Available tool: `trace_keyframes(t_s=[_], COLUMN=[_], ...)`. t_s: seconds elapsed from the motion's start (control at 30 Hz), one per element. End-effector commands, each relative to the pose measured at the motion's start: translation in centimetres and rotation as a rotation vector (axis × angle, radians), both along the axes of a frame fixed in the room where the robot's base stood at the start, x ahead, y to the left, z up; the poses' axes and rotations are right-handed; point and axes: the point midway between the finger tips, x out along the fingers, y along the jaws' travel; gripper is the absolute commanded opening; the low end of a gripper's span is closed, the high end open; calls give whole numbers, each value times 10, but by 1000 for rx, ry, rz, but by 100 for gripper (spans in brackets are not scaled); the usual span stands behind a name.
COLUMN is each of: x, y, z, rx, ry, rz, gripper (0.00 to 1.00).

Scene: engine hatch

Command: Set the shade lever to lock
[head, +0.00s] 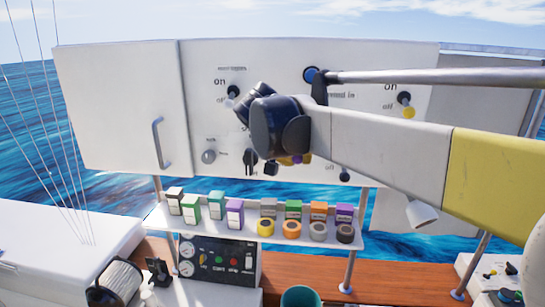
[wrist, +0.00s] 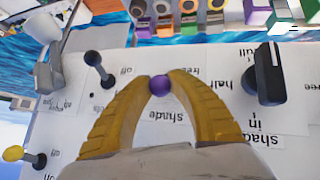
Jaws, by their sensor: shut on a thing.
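The shade lever shows as a purple ball knob (wrist: 160,84) in the wrist view, between the tips of my gripper's yellow fingers (wrist: 159,80). The fingers are shut on it. Upside-down labels reading "shade", "half" and "free" are on the white panel around it; I cannot read "lock", and the lever's shaft is hidden. In the head view my gripper (head: 290,160) is at the lower middle of the white panel (head: 290,55), mostly hidden behind my dark wrist. The lever's setting cannot be told.
A black-handled lever (wrist: 268,75) and a dark ball-tipped lever (wrist: 98,68) flank my gripper closely. A yellow-tipped switch (head: 406,106) sits at the panel's right. Below is a shelf (head: 158,218) with small boxes and rolls. A hatch handle (head: 160,143) is at left.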

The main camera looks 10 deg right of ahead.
Motion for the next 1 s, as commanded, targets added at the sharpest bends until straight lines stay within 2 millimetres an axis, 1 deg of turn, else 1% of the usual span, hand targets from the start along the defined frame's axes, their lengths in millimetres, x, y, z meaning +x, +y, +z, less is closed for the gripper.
trace_keyframes(t_s=[0.03,0.3,0.67,0.7,0.77,0.8,1.0], x=[1,2,3,3,3,3,2], y=[0,0,-1,-1,-1,-1,-1], z=[3,4,5,5,5,5,4], rx=[4,19,18,18,18,19,19], ry=[14,60,60,60,60,61,62], rz=[0,1,2,2,2,1,0], gripper=[0,0,0,27,46,48,48])
